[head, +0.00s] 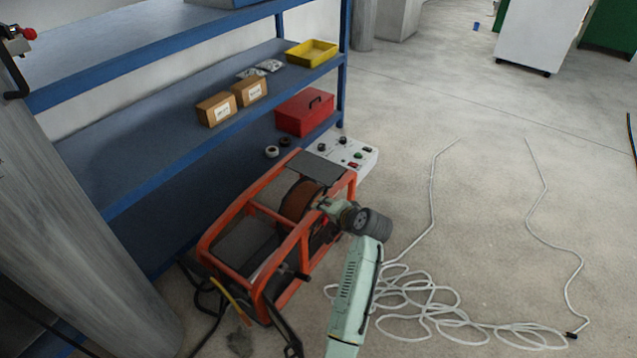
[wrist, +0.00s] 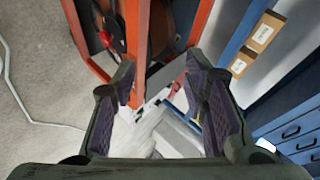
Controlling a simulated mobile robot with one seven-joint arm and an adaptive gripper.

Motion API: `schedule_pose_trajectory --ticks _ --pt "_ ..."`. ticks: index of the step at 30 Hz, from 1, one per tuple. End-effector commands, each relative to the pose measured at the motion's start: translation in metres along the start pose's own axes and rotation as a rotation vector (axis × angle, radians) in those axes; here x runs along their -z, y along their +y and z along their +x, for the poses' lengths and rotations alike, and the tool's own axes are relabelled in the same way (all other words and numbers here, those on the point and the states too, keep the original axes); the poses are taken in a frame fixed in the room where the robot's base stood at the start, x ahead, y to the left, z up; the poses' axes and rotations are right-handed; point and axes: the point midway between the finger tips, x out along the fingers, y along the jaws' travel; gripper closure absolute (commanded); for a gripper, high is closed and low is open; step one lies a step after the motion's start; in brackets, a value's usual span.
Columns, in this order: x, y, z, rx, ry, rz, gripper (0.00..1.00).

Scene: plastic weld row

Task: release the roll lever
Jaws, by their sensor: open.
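An orange-framed machine (head: 300,240) stands on the floor in the head view, with a brown roll (head: 299,200) inside its frame. In the wrist view, a dark part with a red piece (wrist: 117,44) sits inside the orange frame (wrist: 137,35), left of the brown roll (wrist: 160,25). It may be the roll lever, but I cannot tell for certain. My gripper (wrist: 160,72) is open, with nothing between its fingers. Its fingertips appear near the frame bars; contact cannot be told. In the head view my gripper (head: 328,207) is at the machine's right side, its fingers hard to make out.
A blue shelf unit (head: 150,155) stands behind the machine, holding cardboard boxes (head: 216,109), a yellow tray (head: 311,53) and a red toolbox (head: 304,112). A white control box (head: 350,153) is beside the machine. Loose pale cable (head: 430,310) lies on the floor at right. A grey pillar (head: 75,210) stands at left.

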Motion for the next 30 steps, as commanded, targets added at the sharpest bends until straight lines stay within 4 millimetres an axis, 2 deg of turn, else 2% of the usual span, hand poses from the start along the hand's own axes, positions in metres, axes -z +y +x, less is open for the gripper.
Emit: schedule_pose_trajectory --ticks 9,15,21,30 --pt "0.018 -0.057 -0.018 0.005 0.118 -0.210 0.59" --pt "0.024 -0.082 -0.027 0.008 0.173 -0.299 0.59" --pt "0.026 -0.092 -0.032 0.008 0.196 -0.334 0.59" --pt "0.026 -0.093 -0.032 0.009 0.198 -0.336 0.59"
